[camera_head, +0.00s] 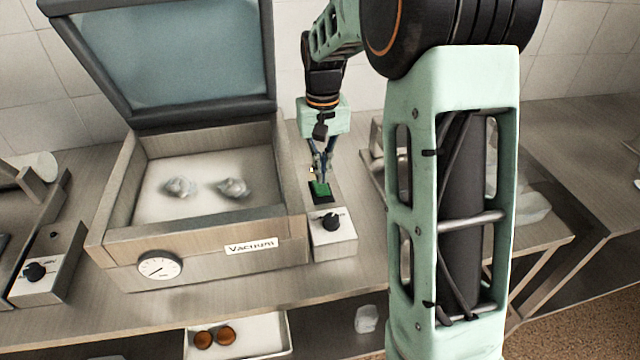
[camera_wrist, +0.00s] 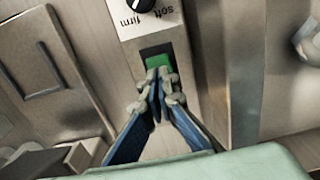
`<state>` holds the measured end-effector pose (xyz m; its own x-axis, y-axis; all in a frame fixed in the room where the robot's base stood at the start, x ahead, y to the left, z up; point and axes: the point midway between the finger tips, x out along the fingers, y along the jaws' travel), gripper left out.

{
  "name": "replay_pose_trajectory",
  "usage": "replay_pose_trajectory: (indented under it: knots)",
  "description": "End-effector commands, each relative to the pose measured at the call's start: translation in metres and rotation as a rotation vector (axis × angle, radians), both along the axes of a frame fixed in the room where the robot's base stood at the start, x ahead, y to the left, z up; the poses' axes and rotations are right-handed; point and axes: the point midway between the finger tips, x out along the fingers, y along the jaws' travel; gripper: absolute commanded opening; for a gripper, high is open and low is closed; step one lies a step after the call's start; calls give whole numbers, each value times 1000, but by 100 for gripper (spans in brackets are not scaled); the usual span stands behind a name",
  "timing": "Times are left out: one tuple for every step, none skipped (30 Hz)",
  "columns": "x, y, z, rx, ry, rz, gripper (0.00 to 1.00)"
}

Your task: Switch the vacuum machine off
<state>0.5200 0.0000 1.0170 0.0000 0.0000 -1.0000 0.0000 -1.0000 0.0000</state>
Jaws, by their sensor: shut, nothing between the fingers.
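The vacuum machine (camera_head: 205,262) stands on the steel counter with its lid up; a "Vacuum" label and a dial gauge (camera_head: 160,265) are on its front. On its right is a control strip with a black knob (camera_head: 331,222) and a green switch (camera_head: 320,188) in a dark frame. My gripper (camera_head: 322,178) points down at the switch, fingers shut and empty. In the wrist view its fingertips (camera_wrist: 157,78) overlap the switch's near edge; I cannot tell if they touch.
Two crumpled clear items (camera_head: 205,187) lie inside the machine's chamber. Another control box (camera_head: 45,272) with a knob stands at the left. A white tray (camera_head: 284,338) with two brown round items is on a shelf below. My arm hides part of the counter's right side.

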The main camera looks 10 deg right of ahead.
Motion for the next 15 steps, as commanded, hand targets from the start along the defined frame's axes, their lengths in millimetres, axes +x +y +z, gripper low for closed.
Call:
replay_pose_trajectory:
  knots:
    - [0, 0, 0, 0, 0, 0, 0]
    - [0, 0, 0, 0, 0, 0, 0]
    - [0, 0, -1, 0, 0, 0, 0]
    - [0, 0, -1, 0, 0, 0, 0]
    - [0, 0, -1, 0, 0, 0, 0]
    - [0, 0, -2, 0, 0, 0, 0]
    - [0, 0, -2, 0, 0, 0, 0]
    - [0, 0, -3, 0, 0, 0, 0]
    - [0, 0, -4, 0, 0, 0, 0]
    - [0, 0, -4, 0, 0, 0, 0]
    - [0, 0, -4, 0, 0, 0, 0]
    - [0, 0, -5, 0, 0, 0, 0]
    - [0, 0, -6, 0, 0, 0, 0]
    - [0, 0, -6, 0, 0, 0, 0]
    - [0, 0, -7, 0, 0, 0, 0]
